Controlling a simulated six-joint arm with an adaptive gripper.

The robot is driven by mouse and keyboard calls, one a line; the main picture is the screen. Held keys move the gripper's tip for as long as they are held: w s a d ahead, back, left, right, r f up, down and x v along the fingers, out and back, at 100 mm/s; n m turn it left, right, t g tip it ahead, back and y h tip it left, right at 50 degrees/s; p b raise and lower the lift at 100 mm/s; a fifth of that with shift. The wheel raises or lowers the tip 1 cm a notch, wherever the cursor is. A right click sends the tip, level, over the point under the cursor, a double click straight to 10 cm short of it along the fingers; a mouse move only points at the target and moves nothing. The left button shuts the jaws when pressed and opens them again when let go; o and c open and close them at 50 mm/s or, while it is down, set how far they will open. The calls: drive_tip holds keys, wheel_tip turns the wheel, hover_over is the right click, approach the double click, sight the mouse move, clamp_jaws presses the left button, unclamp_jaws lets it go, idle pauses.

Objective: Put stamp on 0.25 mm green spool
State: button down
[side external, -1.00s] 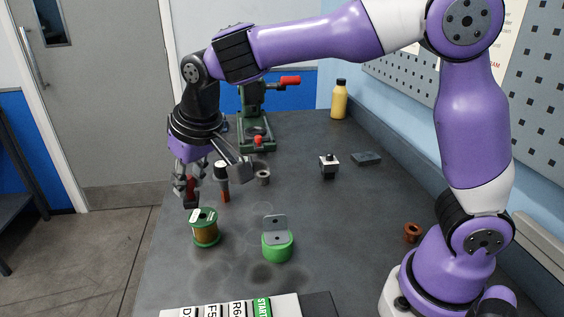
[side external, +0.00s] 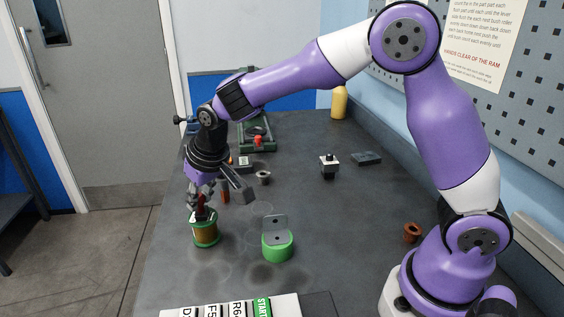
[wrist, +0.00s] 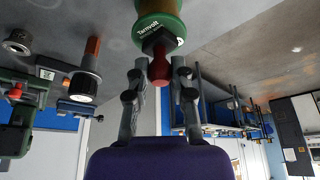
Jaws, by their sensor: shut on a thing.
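The green-flanged spool (side external: 206,236), wound with copper-coloured wire, stands upright on the bench at left. Its green flange (wrist: 163,8) and white lettering show at the top of the wrist view. My gripper (side external: 202,206) is directly above the spool, pointing down. It is shut on the stamp, whose red handle (wrist: 160,68) shows between the fingers in the wrist view. The stamp's dark block (wrist: 158,42) overlaps the spool's top flange there. The stamp's underside is hidden, so I cannot tell whether it touches the spool. In the side view the red handle (side external: 201,200) is partly covered by the fingers.
A green round base with a grey upright plate (side external: 277,240) stands right of the spool. A black-and-white block (side external: 328,166) stands farther right. A green press (side external: 256,136) and yellow bottle (side external: 339,102) are at the back.

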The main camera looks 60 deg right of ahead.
drive_tip(key=c, duration=0.7)
unclamp_jaws()
drive_tip(key=shift+r, duration=0.25)
drive_tip(key=v, duration=1.1)
drive_tip(key=shift+t, duration=0.5)
drive_tip(key=s+d, duration=0.2)
drive_tip(key=s, duration=0.3)
drive_tip(key=s+d+f, duration=0.1)
drive_tip(key=s+d, duration=0.2)
drive_tip(key=s, duration=0.3)
drive_tip(key=s+d+f, duration=0.1)
drive_tip(key=s+d, duration=0.2)
drive_tip(key=s, duration=0.2)
drive_tip(key=shift+s, duration=0.35)
